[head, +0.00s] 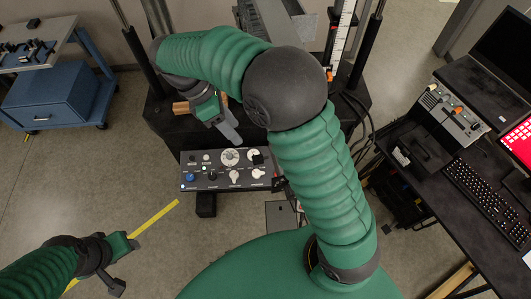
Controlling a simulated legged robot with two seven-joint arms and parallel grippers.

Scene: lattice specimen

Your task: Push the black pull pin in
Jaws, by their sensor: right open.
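A grey control panel (222,185) with several knobs, dials and buttons sits on the front of the dark machine. A small black piece (258,159) stands out at the panel's upper right; I cannot tell whether it is the black pull pin. My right gripper (231,132) is open just above and behind the panel, its dark fingers pointing down to the right, apart from the knobs as far as I can see. My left gripper (134,245) hangs over the floor at the lower left, away from the panel; its fingers are too unclear to judge.
A dark desk at the right holds a keyboard (477,190), a laptop (500,60) and a small control box (452,115). A blue cart (50,98) stands at the upper left. Open floor with a yellow line (157,216) lies at the left.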

